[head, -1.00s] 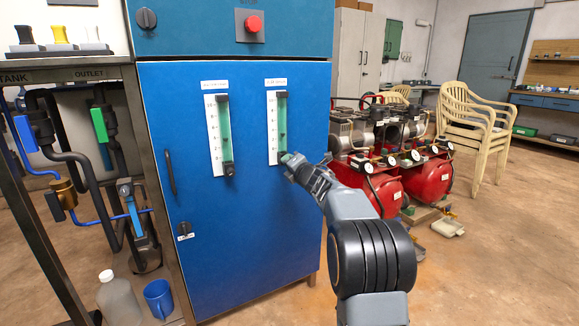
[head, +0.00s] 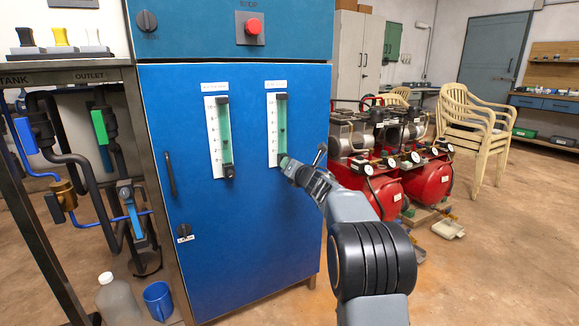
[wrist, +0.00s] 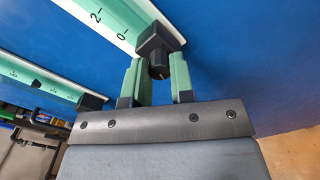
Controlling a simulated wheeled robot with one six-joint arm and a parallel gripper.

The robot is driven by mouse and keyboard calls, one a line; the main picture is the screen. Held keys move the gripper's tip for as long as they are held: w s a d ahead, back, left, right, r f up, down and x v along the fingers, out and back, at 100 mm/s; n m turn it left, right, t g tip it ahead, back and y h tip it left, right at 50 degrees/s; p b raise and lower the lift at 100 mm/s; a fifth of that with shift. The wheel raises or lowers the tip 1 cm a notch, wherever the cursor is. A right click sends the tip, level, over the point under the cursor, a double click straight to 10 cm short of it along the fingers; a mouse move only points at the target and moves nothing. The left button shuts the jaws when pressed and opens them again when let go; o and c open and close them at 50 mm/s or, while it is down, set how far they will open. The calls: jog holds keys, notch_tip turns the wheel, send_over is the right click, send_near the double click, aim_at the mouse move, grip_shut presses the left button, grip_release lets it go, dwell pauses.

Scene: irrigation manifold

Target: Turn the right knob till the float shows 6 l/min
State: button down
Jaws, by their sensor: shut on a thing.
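The right flow meter (head: 272,128) is a white scale plate with a green tube on the blue cabinet door. A small dark float mark shows around the tube's middle; its reading is too small to tell. In the wrist view the lower end of its scale (wrist: 108,22) shows 0 and 2, with the float out of sight. The right knob (wrist: 158,66) is black, below the tube. My gripper (wrist: 158,80) has its green fingers on either side of the knob, shut on it. In the head view my gripper (head: 288,163) hides the knob.
The left flow meter (head: 214,140) with its own black knob (head: 230,172) is beside it on the same door. A door handle (head: 170,174) is further left. Red compressors (head: 428,182) stand right of the cabinet. The door below the meters is clear.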

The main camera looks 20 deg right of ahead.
dwell(0.3)
jog(key=c, duration=1)
grip_release()
jog(key=s, duration=0.4)
jog(key=s+d+p, duration=0.1)
jog(key=s, duration=0.4)
jog(key=s+p, duration=0.1)
jog(key=s, duration=0.3)
jog(key=shift+s+d, duration=0.3)
jog(key=shift+s, duration=0.05)
